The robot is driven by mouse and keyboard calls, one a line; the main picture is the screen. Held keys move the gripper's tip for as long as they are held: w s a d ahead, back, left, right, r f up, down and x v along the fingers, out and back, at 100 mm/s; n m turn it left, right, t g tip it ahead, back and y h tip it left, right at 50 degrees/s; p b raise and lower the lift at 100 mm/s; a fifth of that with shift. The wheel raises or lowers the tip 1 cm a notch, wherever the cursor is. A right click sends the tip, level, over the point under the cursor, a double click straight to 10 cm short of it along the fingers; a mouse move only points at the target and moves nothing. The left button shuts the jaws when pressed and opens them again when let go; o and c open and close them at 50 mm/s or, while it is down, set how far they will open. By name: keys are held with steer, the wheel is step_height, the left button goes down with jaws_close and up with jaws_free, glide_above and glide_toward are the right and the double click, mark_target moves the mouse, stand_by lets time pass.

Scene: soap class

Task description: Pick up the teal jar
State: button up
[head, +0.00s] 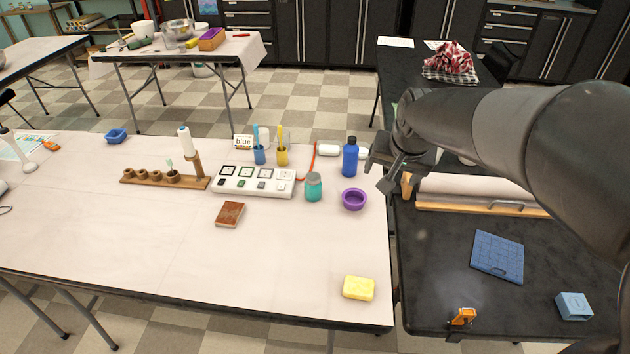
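The teal jar (314,188) stands upright on the pale-topped table (130,240), near its right side. It has a greyish lid or top band. It stands just right of the white panel and left of the purple bowl. My gripper (383,179) is right of the jar, around the table's right edge, and apart from it. I cannot tell whether its fingers are open or shut. Nothing visible is held in it.
A purple bowl (354,200) and blue bottle (350,158) stand between jar and gripper. A white panel (254,182), two cups with brushes (260,154), a brown box (230,214) and a yellow sponge (358,288) surround it. The front left tabletop is clear.

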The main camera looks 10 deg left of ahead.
steer(key=w+a+f+h, duration=0.1)
steer(key=w+a+f, duration=0.9)
steer(key=w, duration=0.4)
steer(key=t+h, duration=0.1)
glide_toward(313, 185)
steer(key=w+f, duration=0.2)
steer(key=x, duration=1)
steer(key=shift+w+a+f, duration=0.15)
steer(key=shift+w, duration=0.1)
steer(key=c, duration=1.2)
